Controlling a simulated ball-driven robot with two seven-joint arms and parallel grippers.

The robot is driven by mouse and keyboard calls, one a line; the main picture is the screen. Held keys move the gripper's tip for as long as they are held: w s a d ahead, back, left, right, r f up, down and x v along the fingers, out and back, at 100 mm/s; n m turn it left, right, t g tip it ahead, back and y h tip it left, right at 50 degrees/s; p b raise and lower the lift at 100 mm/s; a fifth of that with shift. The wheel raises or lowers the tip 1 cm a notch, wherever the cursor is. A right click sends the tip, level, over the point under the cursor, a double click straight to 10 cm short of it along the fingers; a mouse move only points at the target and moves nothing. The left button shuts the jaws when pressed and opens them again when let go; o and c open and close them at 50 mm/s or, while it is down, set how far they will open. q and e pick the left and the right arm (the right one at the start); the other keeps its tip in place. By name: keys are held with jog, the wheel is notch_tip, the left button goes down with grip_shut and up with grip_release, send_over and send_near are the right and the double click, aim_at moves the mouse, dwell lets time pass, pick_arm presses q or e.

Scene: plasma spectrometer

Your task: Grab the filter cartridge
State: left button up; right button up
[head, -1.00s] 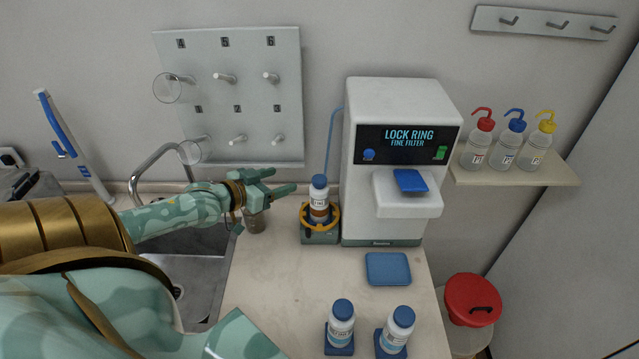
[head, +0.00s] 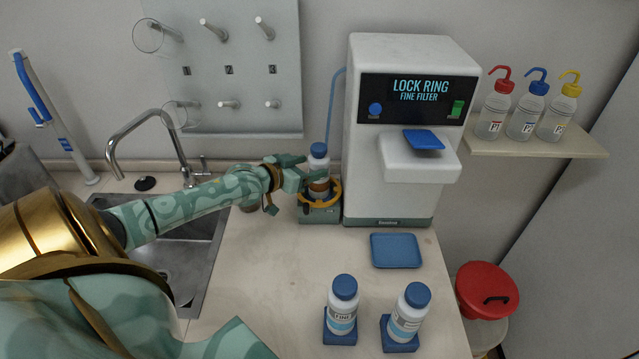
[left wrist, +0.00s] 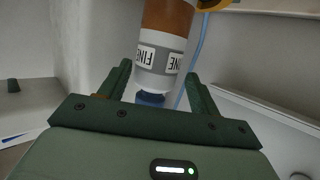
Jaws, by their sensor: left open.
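A filter cartridge (head: 318,160), a white bottle with a blue cap and a brown band, stands upright in a small green holder (head: 320,214) with a yellow lock ring (head: 334,190). My left gripper (head: 303,172) is open at its left side, its fingers level with the bottle. In the left wrist view the cartridge (left wrist: 163,58), labelled FINE, appears upside down between the spread fingers (left wrist: 160,85), with visible gaps. Contact cannot be told. Two more blue-capped bottles, one marked FINE (head: 342,303) and another (head: 410,312), stand on blue bases at the front. My right gripper is not in view.
The white machine (head: 405,190), its screen reading LOCK RING FINE FILTER, stands just right of the holder. A blue tray (head: 396,251) lies before it. A sink (head: 185,275) is under my left arm. The counter middle (head: 270,290) is clear.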

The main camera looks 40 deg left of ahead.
aim_at(324, 160)
pick_arm(q)
jog(key=shift+w+d, duration=0.1)
jog(key=shift+w, duration=0.5)
jog(key=b+x, duration=0.2)
jog(key=x, duration=0.2)
jog(key=shift+w+d+r, duration=0.1)
jog(key=shift+w+d, duration=0.05)
jog(key=shift+w, duration=0.15)
jog(key=shift+s+r, duration=0.1)
jog(key=shift+c, duration=0.9)
jog(key=c, duration=1)
grip_shut()
jog(key=shift+r, duration=0.15)
